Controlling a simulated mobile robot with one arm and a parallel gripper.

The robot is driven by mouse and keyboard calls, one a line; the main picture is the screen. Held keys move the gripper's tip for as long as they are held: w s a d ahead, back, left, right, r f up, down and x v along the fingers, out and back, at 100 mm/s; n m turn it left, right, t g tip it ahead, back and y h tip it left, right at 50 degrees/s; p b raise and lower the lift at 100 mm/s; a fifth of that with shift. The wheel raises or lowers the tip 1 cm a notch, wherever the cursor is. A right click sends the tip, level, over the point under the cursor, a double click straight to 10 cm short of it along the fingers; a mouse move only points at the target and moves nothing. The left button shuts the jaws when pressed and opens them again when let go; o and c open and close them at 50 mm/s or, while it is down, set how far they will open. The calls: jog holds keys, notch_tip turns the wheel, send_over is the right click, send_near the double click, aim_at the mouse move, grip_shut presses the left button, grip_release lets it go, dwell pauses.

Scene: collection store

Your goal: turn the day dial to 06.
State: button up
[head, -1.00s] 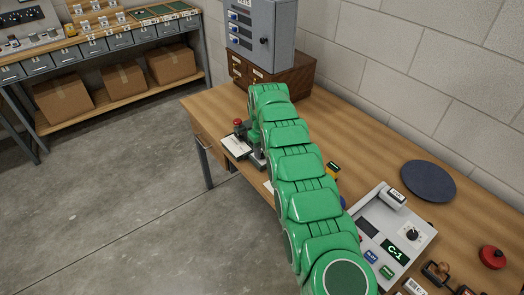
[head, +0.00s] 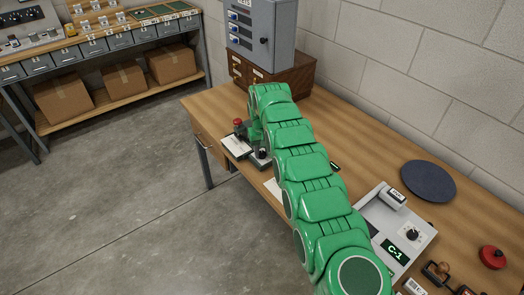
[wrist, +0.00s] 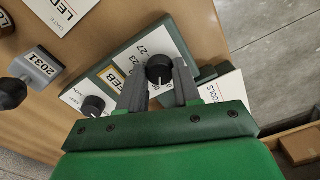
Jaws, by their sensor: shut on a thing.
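The day dial (wrist: 159,68) is a black knob with a white pointer line, on a dark-framed white date panel (wrist: 166,37) in the wrist view. My gripper (wrist: 160,82) has its two grey fingers on either side of this knob and is shut on it.
A grey block marked 2031 (wrist: 39,68) with a black knob lies left in the wrist view, near a white card (wrist: 65,10). The head view shows a grey console marked C-1 (head: 428,238), a dark round mat (head: 428,181) and a red-topped object (head: 492,257).

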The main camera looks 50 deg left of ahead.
aim_at(262, 153)
jog(key=shift+m, duration=0.8)
jog(key=o, duration=1)
jog(key=shift+o, duration=0.2)
jog(key=shift+r, duration=0.15)
notch_tip(262, 153, up, 7)
jog(key=shift+f, duration=0.15)
jog(key=shift+r, duration=0.4)
